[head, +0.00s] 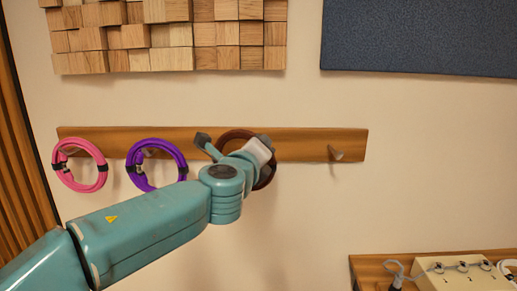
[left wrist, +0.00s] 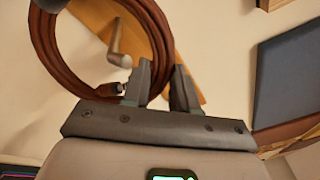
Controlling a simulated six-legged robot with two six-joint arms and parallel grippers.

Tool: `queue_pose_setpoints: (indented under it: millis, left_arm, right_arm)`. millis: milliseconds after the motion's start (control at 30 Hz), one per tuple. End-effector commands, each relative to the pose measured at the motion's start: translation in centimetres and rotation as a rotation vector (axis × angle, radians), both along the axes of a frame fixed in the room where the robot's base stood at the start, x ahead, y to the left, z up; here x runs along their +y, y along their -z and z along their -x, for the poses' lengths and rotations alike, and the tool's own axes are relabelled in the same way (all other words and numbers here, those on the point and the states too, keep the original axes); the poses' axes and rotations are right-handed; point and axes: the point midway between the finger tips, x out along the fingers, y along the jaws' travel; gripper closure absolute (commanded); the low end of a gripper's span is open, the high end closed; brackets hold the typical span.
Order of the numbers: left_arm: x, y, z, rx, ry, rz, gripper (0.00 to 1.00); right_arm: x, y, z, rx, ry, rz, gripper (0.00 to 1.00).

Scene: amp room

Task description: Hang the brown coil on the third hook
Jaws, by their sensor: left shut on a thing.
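The brown coil (head: 233,136) is in front of the wooden hook rail (head: 300,143), partly hidden behind my left gripper (head: 262,146). In the left wrist view the fingers of my left gripper (left wrist: 160,78) are shut on the rim of the brown coil (left wrist: 45,45). A hook (left wrist: 118,45) shows inside the ring's opening; I cannot tell whether the coil rests on it. In the head view the third hook is hidden by my arm and the coil. My right gripper is not in view.
A pink coil (head: 101,176) and a purple coil (head: 180,161) hang on the rail at left. A bare hook (head: 335,153) is at the right end. Wooden blocks (head: 170,35) and a dark panel (head: 420,40) are above. A shelf with a device (head: 465,275) is at lower right.

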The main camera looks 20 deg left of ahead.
Motion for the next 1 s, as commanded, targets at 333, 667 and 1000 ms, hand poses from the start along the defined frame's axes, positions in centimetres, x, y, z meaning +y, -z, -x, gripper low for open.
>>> queue_pose_setpoints:
  millis: [333, 667, 1000]
  left_arm:
    - [0.3, 1.9, -1.2, -0.001, 0.001, 0.000, 1.00]
    - [0.4, 2.4, -1.4, -0.001, 0.001, -0.001, 1.00]
    - [0.4, 2.4, -1.4, -0.001, 0.001, -0.001, 1.00]
  right_arm:
    - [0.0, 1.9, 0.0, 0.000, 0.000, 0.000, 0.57]
    - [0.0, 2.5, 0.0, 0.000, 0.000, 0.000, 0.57]
    - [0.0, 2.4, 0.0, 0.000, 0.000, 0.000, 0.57]
